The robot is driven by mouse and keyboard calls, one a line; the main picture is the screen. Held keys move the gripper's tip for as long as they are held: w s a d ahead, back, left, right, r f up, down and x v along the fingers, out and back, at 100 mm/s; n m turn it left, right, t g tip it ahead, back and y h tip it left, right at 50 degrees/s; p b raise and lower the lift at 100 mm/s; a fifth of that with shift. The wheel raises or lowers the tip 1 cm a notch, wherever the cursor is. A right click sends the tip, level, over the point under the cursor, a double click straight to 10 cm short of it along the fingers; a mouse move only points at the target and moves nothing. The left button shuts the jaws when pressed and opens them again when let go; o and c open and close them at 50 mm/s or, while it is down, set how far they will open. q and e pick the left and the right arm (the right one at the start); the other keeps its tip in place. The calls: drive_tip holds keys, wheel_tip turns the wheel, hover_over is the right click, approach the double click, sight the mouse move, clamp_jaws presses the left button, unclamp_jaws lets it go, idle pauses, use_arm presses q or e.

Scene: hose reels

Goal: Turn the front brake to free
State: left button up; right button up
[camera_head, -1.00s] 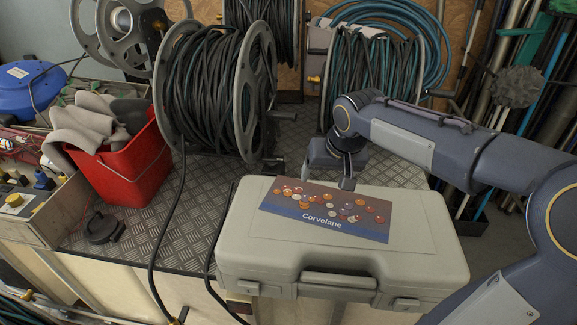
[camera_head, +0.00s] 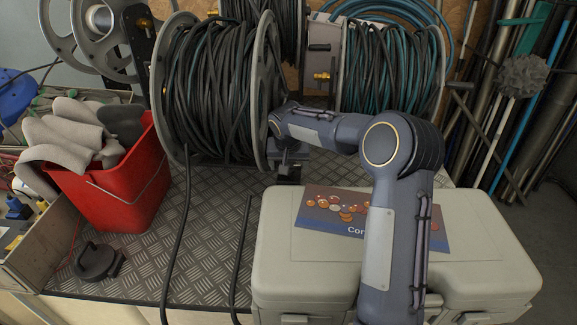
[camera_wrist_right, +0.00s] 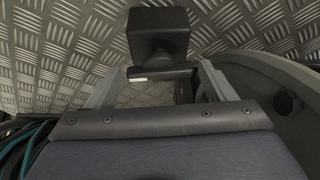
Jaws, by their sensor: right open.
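The front hose reel (camera_head: 212,85), wound with dark hose, stands on the tread-plate bench with its grey flange (camera_head: 265,85) facing right. My right gripper (camera_head: 288,160) is low beside that flange, pointing down. In the right wrist view my right gripper (camera_wrist_right: 158,78) has its two fingers spread apart. A black block-shaped handle (camera_wrist_right: 158,32), which looks like the brake, shows between and just beyond the fingers. I cannot tell whether the fingers touch it. In the head view a dark block (camera_head: 289,176) shows just under the gripper. My left gripper is out of view.
A grey case (camera_head: 285,250) with a Corvelane label lies at the front right, under my right arm. A red bucket (camera_head: 125,195) with grey gloves stands left of the reel. A second reel with teal hose (camera_head: 390,70) stands behind right. Loose hose (camera_head: 180,240) hangs over the bench front.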

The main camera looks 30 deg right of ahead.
drive_tip(key=shift+w+f, duration=0.1)
drive_tip(key=shift+f, duration=0.2)
drive_tip(key=c, duration=0.7)
